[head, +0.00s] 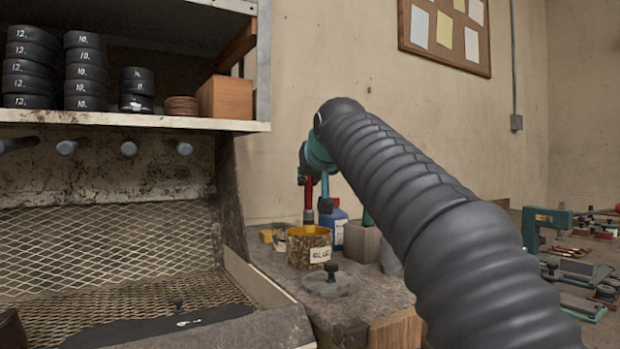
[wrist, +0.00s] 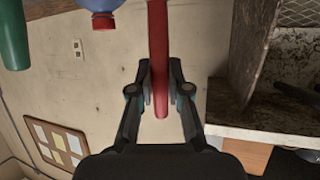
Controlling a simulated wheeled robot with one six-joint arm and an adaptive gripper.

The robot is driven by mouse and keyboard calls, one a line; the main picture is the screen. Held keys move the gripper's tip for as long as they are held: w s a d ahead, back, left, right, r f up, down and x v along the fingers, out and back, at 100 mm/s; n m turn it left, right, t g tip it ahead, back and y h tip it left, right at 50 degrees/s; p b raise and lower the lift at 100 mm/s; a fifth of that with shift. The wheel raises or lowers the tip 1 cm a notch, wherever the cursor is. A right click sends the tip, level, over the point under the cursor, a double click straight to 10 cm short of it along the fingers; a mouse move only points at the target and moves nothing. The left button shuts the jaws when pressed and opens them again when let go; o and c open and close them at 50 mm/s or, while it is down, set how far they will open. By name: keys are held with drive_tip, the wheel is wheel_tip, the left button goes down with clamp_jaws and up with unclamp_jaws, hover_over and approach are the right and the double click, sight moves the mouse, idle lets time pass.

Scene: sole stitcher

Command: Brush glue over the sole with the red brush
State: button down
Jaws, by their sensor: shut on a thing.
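My gripper (head: 312,182) is shut on the red brush; the brush's red handle (head: 308,200) points down over the glue pot (head: 309,250). In the wrist view the red handle (wrist: 158,45) runs between the two fingers of my gripper (wrist: 160,95). The glue pot is yellow-rimmed, stained and labelled GLUE, and stands on the bench. Whether the bristles touch the glue cannot be told. A dark flat piece, seemingly the sole (head: 150,332), lies at lower left with a small white mark on it. My arm hides part of the bench.
A dark knobbed lid (head: 330,284) lies in front of the pot. A blue bottle (head: 332,228) and a grey block (head: 361,242) stand behind it. A mesh-lined bay (head: 100,245) and a shelf (head: 130,121) with stacked black discs are at left.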

drive_tip(key=shift+r, duration=2.6)
drive_tip(key=shift+d, duration=0.1)
